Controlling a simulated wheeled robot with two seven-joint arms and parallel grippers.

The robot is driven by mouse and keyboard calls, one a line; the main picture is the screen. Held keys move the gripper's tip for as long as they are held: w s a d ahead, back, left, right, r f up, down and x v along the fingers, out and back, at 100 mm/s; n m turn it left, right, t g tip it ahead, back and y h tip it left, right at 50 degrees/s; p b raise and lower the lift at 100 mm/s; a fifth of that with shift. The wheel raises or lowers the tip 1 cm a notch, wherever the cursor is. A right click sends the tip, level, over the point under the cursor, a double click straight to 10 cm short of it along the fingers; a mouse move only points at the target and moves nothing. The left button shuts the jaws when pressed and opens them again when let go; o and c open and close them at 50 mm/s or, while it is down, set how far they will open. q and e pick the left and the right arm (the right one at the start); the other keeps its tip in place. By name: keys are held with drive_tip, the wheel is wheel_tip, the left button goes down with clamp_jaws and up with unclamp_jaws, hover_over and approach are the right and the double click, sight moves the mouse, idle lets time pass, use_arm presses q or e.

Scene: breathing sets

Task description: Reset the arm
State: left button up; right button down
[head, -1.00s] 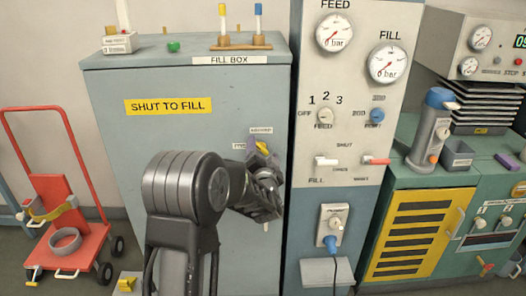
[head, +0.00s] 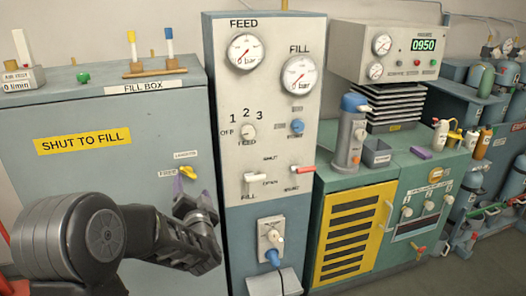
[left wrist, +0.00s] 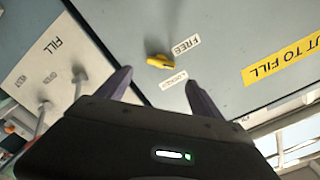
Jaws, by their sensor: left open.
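My left gripper (head: 190,203) is in front of the right side of the grey fill box door (head: 90,180). In the left wrist view its two fingers (left wrist: 160,86) stand apart with nothing between them. The yellow latch handle (head: 187,172) on the door shows just beyond the fingertips, and it also shows in the left wrist view (left wrist: 160,64), between labels and apart from the fingers. My left arm comes in from the lower left. My right gripper is not in view.
The panel (head: 262,150) with gauges, knobs and levers stands right of the fill box. A blue plug (head: 273,257) sits in its socket. A green cabinet (head: 420,185) with a grey-and-blue cylinder (head: 350,135) on top stands further right. Bottles stand at the far right.

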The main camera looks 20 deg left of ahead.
use_arm(q)
drive_tip(key=s+d+f+n+g+h, duration=0.1)
drive_tip(key=s+d+f+g+h, duration=0.15)
drive_tip(key=d+f, duration=0.5)
drive_tip(key=s+d+f+n+g+h, duration=0.1)
drive_tip(key=d+f+h, duration=0.3)
drive_tip(key=d+f, duration=0.4)
drive_tip(key=s+d+f+n+g+h, duration=0.15)
drive_tip(key=d+f+h, duration=0.35)
drive_tip(key=f, duration=0.5)
drive_tip(key=s+d+f+g+h+p, duration=0.1)
drive_tip(key=s+d+f+g, duration=0.2)
drive_tip(key=s, duration=0.5)
drive_tip(key=s+d+f+g+h, duration=0.1)
drive_tip(key=s+d+f+g, duration=0.2)
drive_tip(key=s+d+f, duration=0.3)
drive_tip(key=s+d+f+g+h+p, duration=0.1)
drive_tip(key=s+d+f+g, duration=0.1)
drive_tip(key=s+d+f, duration=0.2)
drive_tip(key=s+d, duration=0.3)
drive_tip(key=s, duration=0.5)
drive_tip(key=shift+d+f+g+p, duration=0.2)
drive_tip(key=shift+f+g+p, duration=0.1)
drive_tip(key=shift+g+p, duration=0.1)
drive_tip(key=shift+s+a+h, duration=0.1)
drive_tip(key=shift+h, duration=0.15)
